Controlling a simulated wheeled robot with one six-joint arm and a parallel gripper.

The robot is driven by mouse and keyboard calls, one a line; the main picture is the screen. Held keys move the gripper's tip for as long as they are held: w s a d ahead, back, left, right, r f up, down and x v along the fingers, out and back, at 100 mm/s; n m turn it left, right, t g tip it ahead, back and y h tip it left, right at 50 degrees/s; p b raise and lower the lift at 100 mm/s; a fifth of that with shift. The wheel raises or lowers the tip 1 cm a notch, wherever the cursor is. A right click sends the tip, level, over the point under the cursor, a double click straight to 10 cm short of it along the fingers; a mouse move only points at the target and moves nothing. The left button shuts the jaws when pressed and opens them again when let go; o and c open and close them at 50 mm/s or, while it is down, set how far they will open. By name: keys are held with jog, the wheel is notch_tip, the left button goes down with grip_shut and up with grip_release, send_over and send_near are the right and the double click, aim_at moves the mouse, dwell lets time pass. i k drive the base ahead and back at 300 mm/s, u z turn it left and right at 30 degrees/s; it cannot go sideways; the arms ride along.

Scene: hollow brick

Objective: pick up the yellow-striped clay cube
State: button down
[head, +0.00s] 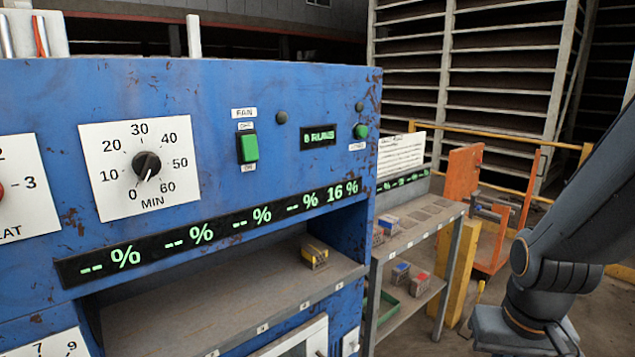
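The yellow-striped clay cube (314,257) is small and brown with a yellow band. It sits on the shelf (240,300) in the open bay of the blue machine, near the bay's right end. The percent display above that end reads 16 %. My arm shows at the right edge of the head view, well to the right of the cube. My gripper is not in view.
The blue machine (250,100) fills the left, with a timer dial (146,165) and a green fan switch (248,148). To its right, a side rack (425,225) holds several small blocks. An orange cart (490,200) and yellow rails stand behind.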

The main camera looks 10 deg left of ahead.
aim_at(315, 257)
jog(key=z, duration=1.9)
jog(key=k, duration=1.15)
jog(key=u, duration=1.35)
jog(key=i, duration=1)
jog(key=u, duration=0.05)
